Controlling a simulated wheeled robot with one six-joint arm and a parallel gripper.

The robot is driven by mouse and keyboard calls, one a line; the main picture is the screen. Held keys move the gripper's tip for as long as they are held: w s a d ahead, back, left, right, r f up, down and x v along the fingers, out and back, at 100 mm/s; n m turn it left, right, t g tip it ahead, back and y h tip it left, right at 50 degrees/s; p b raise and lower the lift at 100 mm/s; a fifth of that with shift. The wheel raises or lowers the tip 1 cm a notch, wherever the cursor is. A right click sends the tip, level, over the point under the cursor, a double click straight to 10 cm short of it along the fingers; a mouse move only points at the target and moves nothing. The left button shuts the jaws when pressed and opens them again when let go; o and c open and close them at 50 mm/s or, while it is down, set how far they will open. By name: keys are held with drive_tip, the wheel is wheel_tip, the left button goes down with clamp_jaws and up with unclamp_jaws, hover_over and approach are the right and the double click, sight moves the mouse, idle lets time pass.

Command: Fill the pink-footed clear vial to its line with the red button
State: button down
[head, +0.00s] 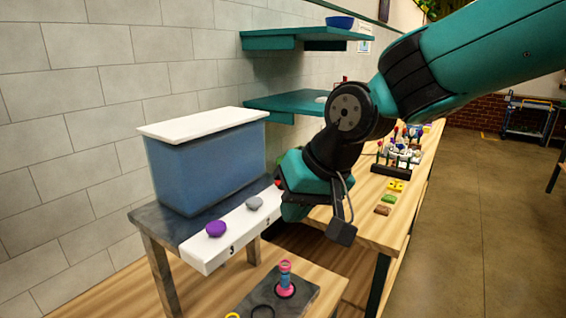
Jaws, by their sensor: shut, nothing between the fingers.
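The pink-footed vial (286,279) stands upright on a dark plate (260,302) at the bottom of the head view. It shows pink, red and bluish parts; its line and fill level are too small to read. The red button (278,183) shows only as a sliver at the far end of the white button bar (210,254), mostly hidden by my gripper. My gripper (296,198) is shut and empty beside that end of the bar. Its fingertips are hidden, so I cannot tell whether it touches the button.
A purple button (216,228) and a grey button (253,203) sit nearer on the bar. Behind it stands a blue tank (205,165) with a white lid. Rings lie near the vial. A wooden table (394,222) with flowers and small blocks extends behind my arm.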

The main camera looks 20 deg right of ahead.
drive_tip(key=w+d+r+m+t+h+p, duration=0.1)
drive_tip(key=w+d+r+m+t+p, duration=0.1)
drive_tip(key=w, duration=0.5)
drive_tip(key=w+d+r+m+t+p, duration=0.2)
drive_tip(key=w+r+m, duration=0.3)
drive_tip(key=w+r, duration=0.2)
drive_tip(key=shift+w+d+r+t+h+p, duration=0.2)
drive_tip(key=shift+w+t+h+p, duration=0.15)
drive_tip(key=shift+w, duration=0.45)
drive_tip(key=shift+f, duration=0.2)
wheel_tip(320, 180, down, 9)
drive_tip(key=b, duration=0.6)
drive_tip(key=shift+r, duration=0.2)
drive_tip(key=shift+b, duration=0.3)
drive_tip(key=shift+f+b, duration=0.35)
drive_tip(key=shift+b, duration=0.05)
drive_tip(key=shift+f+b, duration=0.5)
drive_tip(key=shift+f, duration=0.15)
idle(0.4)
drive_tip(key=shift+r, duration=0.1)
drive_tip(key=shift+r+p, duration=0.7)
drive_tip(key=shift+r, duration=0.3)
